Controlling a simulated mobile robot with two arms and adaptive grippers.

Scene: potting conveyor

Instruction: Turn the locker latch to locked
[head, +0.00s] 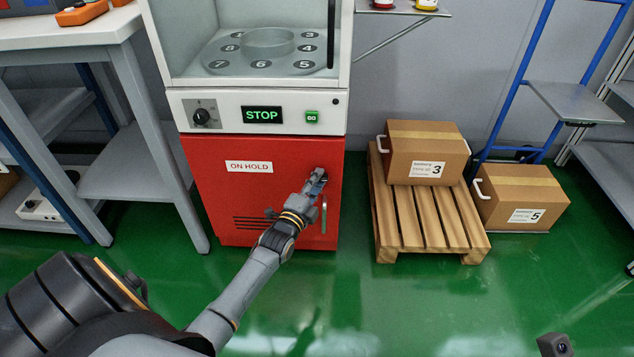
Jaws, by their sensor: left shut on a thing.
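The red locker (205,175) stands below a white machine and carries an "ON HOLD" label (249,167). A pale vertical door handle (324,215) is on its right side. My left gripper (316,181) is at the upper right of the red door, just above that handle. It is shut on a small part there, where the locker latch sits. The gripper covers most of the latch, so I cannot tell which way it points.
The white machine panel (225,115) above has a dial (201,116), a "STOP" display (262,115) and a green "GO" button (312,117). A pallet (430,225) with a box (425,150) stands right. A workbench (75,28) stands left. Green floor before the locker is clear.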

